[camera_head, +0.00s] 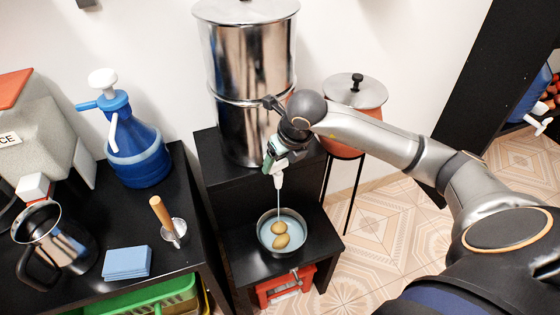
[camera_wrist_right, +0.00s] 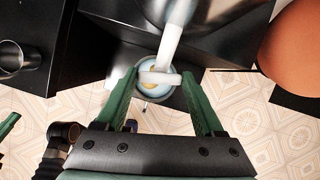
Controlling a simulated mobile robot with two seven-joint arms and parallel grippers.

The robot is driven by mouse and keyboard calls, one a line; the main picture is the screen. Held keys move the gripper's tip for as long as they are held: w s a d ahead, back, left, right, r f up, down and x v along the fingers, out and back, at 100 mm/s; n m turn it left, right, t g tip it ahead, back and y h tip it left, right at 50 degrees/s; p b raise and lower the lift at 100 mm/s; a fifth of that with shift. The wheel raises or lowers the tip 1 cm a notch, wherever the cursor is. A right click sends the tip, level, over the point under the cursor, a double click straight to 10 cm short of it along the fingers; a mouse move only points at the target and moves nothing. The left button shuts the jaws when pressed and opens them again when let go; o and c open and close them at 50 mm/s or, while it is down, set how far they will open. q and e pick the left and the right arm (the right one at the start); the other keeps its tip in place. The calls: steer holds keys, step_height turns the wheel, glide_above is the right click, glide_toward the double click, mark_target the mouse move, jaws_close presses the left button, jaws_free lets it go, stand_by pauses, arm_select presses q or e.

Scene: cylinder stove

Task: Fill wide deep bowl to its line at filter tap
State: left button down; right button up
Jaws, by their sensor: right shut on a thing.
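The steel filter (camera_head: 250,85) stands on a black stand, with its white tap (camera_head: 279,179) at the front. My right gripper (camera_head: 275,155) is shut on the tap's white handle; in the right wrist view its green fingers (camera_wrist_right: 159,76) flank the handle. A thin stream runs from the tap into the wide deep bowl (camera_head: 260,239) below. I cannot make out a fill line. In the right wrist view the bowl (camera_wrist_right: 149,93) is largely hidden behind the tap and handle.
The bowl stands on a low black shelf (camera_head: 250,262) above a red crate (camera_head: 285,288). An orange pot (camera_head: 350,140) with a steel lid is at the right. The left table holds a blue jug (camera_head: 138,150), a steel pitcher (camera_head: 65,245) and blue cloths (camera_head: 127,263).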

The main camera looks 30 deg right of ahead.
steer(key=shift+m+h, duration=0.5)
steer(key=shift+m, duration=0.7)
steer(key=o, duration=1.4)
steer(key=p+v, duration=0.1)
steer(key=v, duration=1.1)
steer(key=shift+a+r, duration=0.15)
steer(key=shift+r, duration=0.15)
